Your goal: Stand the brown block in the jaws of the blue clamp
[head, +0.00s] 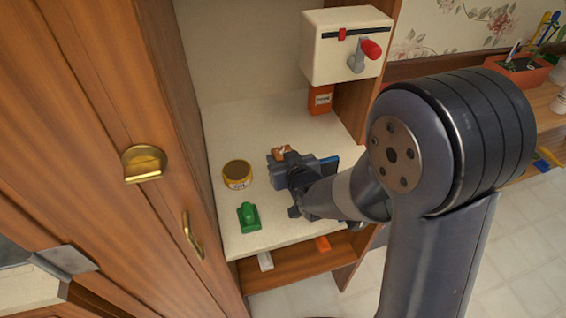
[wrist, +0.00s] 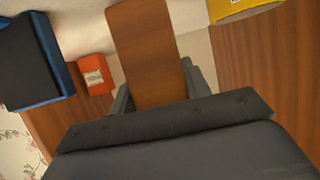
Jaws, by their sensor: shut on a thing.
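The brown block (wrist: 150,52) fills the middle of the wrist view, with a finger of my gripper (wrist: 160,88) on each side of it. My gripper is shut on the block. In the head view the block (head: 281,149) shows only as a small brown patch at the tip of my gripper (head: 283,156), over the pale shelf. The blue clamp (head: 329,164) is just right of my gripper in the head view, partly hidden by my arm. In the wrist view the clamp (wrist: 62,62) is at the upper left, blue with a dark face, apart from the block.
A yellow tin (head: 238,182) stands left of my gripper, and a green object (head: 249,217) is in front of it. An orange box (head: 320,99) stands at the back right, below a white box (head: 333,58) with a red-knobbed crank. Wooden cabinet walls close in both sides.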

